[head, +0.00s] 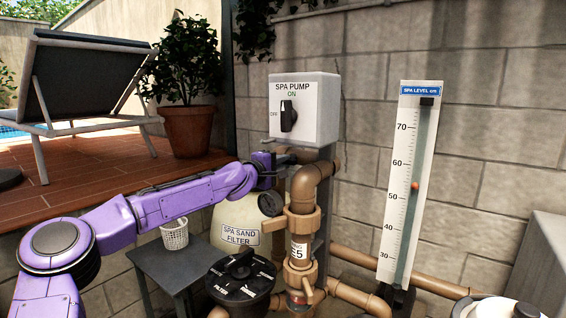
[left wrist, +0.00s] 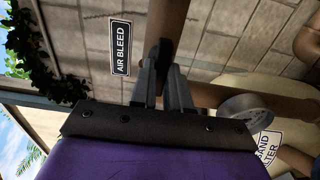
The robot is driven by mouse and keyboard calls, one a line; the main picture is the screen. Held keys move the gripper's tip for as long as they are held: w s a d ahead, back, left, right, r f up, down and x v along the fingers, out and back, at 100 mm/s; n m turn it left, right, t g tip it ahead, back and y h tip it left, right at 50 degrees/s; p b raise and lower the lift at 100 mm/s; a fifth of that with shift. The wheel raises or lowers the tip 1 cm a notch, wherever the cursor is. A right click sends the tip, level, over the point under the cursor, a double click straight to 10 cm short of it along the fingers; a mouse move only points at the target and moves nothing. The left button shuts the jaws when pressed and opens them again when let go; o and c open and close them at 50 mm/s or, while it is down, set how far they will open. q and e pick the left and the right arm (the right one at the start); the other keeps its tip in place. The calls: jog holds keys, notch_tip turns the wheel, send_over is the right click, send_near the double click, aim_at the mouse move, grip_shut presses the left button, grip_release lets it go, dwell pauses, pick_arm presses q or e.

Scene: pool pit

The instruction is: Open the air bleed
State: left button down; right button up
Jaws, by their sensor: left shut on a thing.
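The black "AIR BLEED" label (left wrist: 121,46) is on the wall beside a brown pipe (left wrist: 168,22) in the left wrist view. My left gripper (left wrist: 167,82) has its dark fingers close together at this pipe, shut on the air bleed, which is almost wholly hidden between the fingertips. In the head view my left gripper (head: 284,159) reaches in from the left, above the sand filter and below the spa pump box. The air bleed itself cannot be made out there. My right gripper is in neither view.
The spa sand filter (head: 225,222) with a gauge (head: 270,204) stands under my left arm. Brown pipework (head: 302,222) stands close on the right. The spa pump switch box (head: 303,108) is just above. A small grey table (head: 170,262) holds a white basket (head: 175,235).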

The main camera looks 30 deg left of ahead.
pick_arm(q)
jog(key=n+b, duration=0.3)
jog(key=n, duration=1.5)
jog(key=shift+r+n, duration=0.15)
jog(key=shift+n, duration=0.25)
jog(key=c, duration=1)
grip_release()
jog(key=shift+w, duration=0.1)
jog(key=s+b, duration=0.2)
jog(key=s, duration=0.5)
jog(key=shift+a+b, duration=0.25)
jog(key=shift+b, duration=0.1)
